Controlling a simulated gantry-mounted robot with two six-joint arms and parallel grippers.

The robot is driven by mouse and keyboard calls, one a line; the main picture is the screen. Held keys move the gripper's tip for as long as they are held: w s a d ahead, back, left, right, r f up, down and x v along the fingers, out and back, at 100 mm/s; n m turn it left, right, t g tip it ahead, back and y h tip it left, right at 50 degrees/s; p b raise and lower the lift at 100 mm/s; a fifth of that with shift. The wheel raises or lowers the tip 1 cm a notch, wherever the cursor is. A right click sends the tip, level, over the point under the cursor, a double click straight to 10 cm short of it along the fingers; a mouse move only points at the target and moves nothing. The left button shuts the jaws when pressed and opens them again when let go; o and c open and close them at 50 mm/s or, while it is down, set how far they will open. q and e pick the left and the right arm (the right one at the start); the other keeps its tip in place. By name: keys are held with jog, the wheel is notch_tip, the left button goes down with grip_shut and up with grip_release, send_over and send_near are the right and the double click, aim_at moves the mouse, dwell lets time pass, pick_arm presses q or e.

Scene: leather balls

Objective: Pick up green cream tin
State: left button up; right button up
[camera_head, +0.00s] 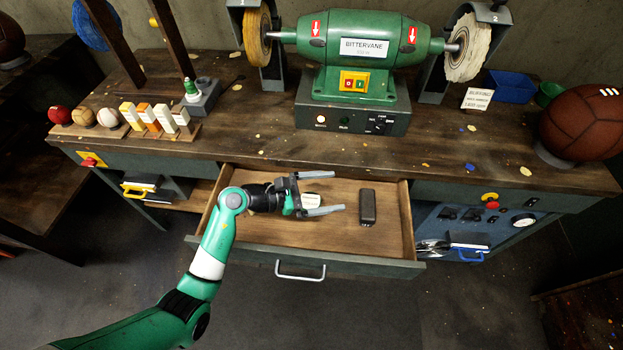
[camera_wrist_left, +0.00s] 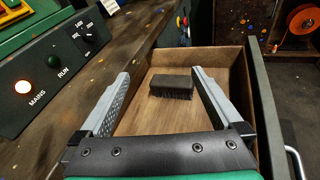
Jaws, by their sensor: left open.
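My left gripper (camera_head: 323,192) is open over the pulled-out drawer, its fingers pointing right. Between its fingers, close to the palm, a small pale, label-like patch (camera_head: 311,201) shows with green beside it. It is partly hidden by the gripper, and I cannot tell whether it is the green cream tin. In the left wrist view the open fingers (camera_wrist_left: 160,90) frame the drawer floor and a dark brush (camera_wrist_left: 172,86), with no tin visible. The brush also lies beyond the fingertips in the head view (camera_head: 368,207). My right gripper is not in view.
The wooden drawer (camera_head: 340,238) has raised walls and a front handle (camera_head: 300,271). A green grinder (camera_head: 370,45) stands on the bench behind it. A blue tub (camera_head: 511,87), a small green container (camera_head: 548,93) and a brown ball (camera_head: 583,122) are at right.

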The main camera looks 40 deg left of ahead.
pick_arm(q)
jog(key=n+g+y+p, duration=0.1)
jog(key=n+y, duration=0.1)
send_over(308, 201)
jog(key=s+d, duration=0.2)
jog(key=s, duration=0.1)
notch_tip(308, 201, down, 6)
jog(key=s+a, duration=0.1)
jog(key=s+a+f+n+p, duration=0.1)
jog(key=s+a+f+n+y, duration=0.1)
jog(key=s+a, duration=0.1)
jog(key=shift+s+f, duration=0.1)
jog(key=shift+f, duration=0.1)
jog(key=shift+b+x, duration=0.55)
jog(key=shift+x, duration=0.3)
jog(key=shift+w+f, duration=0.3)
jog(key=shift+w, duration=0.05)
jog(key=shift+w+d+f+b, duration=0.15)
jog(key=shift+w+f+b, duration=0.1)
jog(key=shift+b, duration=0.2)
jog(key=b+x, duration=0.1)
jog(key=x, duration=0.1)
jog(key=b+x, duration=0.2)
jog(key=shift+s+f, duration=0.1)
jog(key=shift+f, duration=0.2)
jog(key=shift+w, duration=0.25)
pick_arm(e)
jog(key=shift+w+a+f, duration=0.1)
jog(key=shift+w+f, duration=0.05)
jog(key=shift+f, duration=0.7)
